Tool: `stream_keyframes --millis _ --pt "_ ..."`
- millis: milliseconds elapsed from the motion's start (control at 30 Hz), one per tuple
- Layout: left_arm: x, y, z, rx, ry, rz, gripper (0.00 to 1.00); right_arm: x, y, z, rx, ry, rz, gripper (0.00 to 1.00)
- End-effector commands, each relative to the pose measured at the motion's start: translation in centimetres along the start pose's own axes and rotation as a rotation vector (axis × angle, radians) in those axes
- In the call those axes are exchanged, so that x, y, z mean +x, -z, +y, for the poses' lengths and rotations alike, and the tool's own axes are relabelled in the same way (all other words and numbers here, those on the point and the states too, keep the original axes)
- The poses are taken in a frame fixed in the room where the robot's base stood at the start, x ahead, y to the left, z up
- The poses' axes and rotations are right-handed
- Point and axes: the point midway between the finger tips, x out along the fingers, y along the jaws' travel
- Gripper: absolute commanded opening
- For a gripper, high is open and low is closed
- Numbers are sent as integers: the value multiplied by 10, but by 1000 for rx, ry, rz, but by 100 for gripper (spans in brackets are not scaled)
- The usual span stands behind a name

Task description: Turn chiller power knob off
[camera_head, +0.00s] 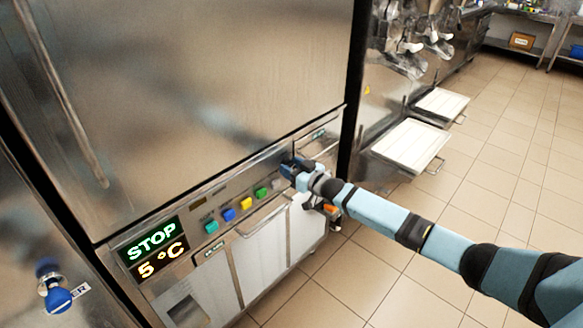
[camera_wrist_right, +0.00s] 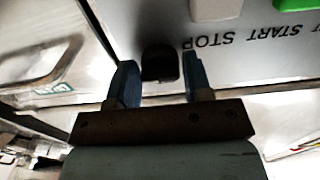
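A small black knob (camera_wrist_right: 160,63) sits on the grey panel by the printed word STOP in the right wrist view. My right gripper (camera_wrist_right: 160,72) has its two blue fingers on either side of this knob. The fingers are apart, the right one very close to the knob; I cannot tell if they touch it. In the head view my right gripper (camera_head: 290,163) is at the right end of the machine's control panel (camera_head: 185,244) and hides the knob. My left gripper is not in view.
Teal (camera_head: 211,227), blue (camera_head: 229,215) and green (camera_head: 260,193) buttons line the panel. A blue round handle (camera_head: 58,299) beside a partly hidden label is at lower left. White trays (camera_head: 410,144) stand right; tiled floor there is clear.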

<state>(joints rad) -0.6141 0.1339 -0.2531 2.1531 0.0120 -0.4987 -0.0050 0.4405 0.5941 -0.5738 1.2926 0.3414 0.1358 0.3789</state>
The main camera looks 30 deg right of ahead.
Motion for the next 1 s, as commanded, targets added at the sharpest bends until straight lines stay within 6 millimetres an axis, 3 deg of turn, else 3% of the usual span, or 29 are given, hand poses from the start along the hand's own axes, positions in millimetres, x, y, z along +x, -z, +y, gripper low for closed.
stream_keyframes --millis 33,100,133,567,1000 --pt "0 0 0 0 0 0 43 0 0 0 0 0 0 34" --pt "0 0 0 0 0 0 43 0 0 0 0 0 0 18" --pt "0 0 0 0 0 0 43 0 0 0 0 0 0 16" --pt "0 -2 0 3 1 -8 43 0 0 0 -88 0 0 16" --pt "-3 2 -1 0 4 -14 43 0 0 0 -459 0 -2 16"
